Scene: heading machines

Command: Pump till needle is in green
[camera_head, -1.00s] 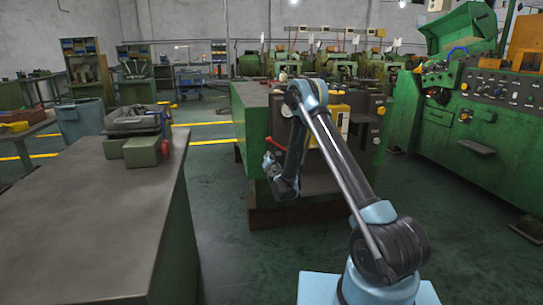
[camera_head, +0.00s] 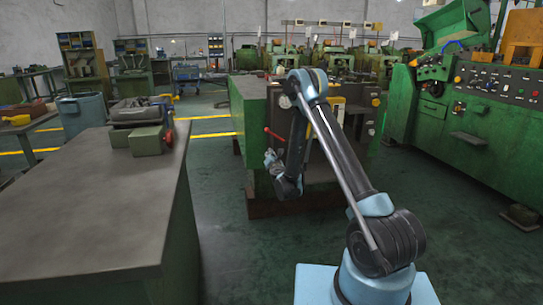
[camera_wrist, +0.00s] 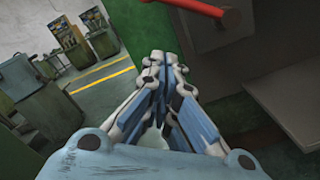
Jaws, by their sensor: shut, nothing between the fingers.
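A red lever (camera_head: 274,134) sticks out from the front of the green machine (camera_head: 252,125). In the wrist view the red lever (camera_wrist: 208,8) crosses the top edge, above and to the right of my fingertips. My gripper (camera_head: 270,158) is just below the lever in the head view. In the wrist view my gripper (camera_wrist: 167,62) has its fingers together with nothing between them, apart from the lever. A small pale round dial (camera_head: 285,102) shows beside my arm on the machine front. Its needle and any green zone are too small to read.
A grey-topped workbench (camera_head: 90,210) fills the left, with a green block (camera_head: 146,141) at its far corner. A green control cabinet (camera_head: 470,130) stands at the right. Green floor lies open between the bench and the machine.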

